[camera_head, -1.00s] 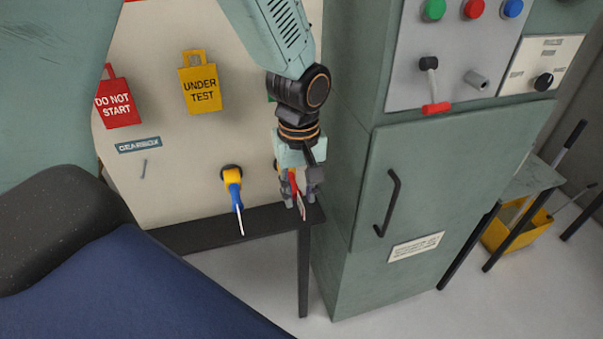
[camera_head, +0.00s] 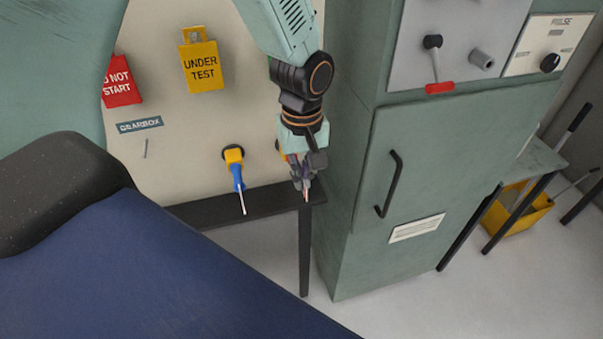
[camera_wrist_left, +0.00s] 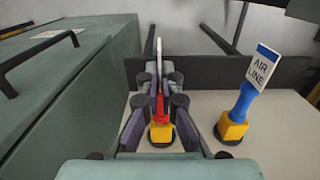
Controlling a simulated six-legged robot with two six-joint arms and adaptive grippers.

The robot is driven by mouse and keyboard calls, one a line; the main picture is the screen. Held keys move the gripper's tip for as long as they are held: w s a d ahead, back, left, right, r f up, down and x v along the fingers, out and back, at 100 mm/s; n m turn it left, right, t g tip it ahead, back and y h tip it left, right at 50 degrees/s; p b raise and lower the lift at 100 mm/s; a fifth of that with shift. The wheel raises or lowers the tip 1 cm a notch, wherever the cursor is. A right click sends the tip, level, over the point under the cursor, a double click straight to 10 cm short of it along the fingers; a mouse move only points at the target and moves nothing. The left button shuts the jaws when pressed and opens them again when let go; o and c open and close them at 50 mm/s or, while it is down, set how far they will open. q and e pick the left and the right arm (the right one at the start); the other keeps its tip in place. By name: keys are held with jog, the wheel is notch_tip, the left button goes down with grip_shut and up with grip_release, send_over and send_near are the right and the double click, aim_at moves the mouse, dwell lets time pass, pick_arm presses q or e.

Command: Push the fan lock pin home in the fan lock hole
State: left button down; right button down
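I cannot pick out a fan lock pin or fan lock hole for certain; no label in view reads fan lock. My left gripper (camera_head: 304,178) is in front of the cream panel, beside the green cabinet. In the left wrist view its fingers stand on both sides of a red handle (camera_wrist_left: 160,106) on a yellow block (camera_wrist_left: 161,134), and look closed on it. A pale tag above the handle shows edge-on. The gripper hides most of this handle in the head view. My right gripper is not in view.
A blue handle (camera_head: 237,176) with an AIR LINE tag (camera_wrist_left: 262,68) sits close by on a yellow block. A small grey rod (camera_head: 145,148) is under the GEARBOX label (camera_head: 139,125). The green cabinet (camera_head: 440,170) stands close on the right; a dark ledge (camera_head: 215,212) runs below.

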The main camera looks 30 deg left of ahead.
pick_arm(q)
jog(key=shift+w+a+f, duration=0.1)
jog(key=shift+w, duration=0.1)
jog(key=shift+s+d+r, duration=0.2)
jog(key=shift+s+d, duration=0.15)
jog(key=shift+s, duration=0.1)
jog(key=shift+w, duration=0.1)
jog(key=shift+f+p, duration=0.1)
jog(key=shift+p, duration=0.2)
jog(key=shift+s+d, duration=0.25)
jog(key=shift+s, duration=0.05)
jog(key=shift+s+d+p, duration=0.1)
jog(key=shift+d+p, duration=0.15)
jog(key=shift+p, duration=0.05)
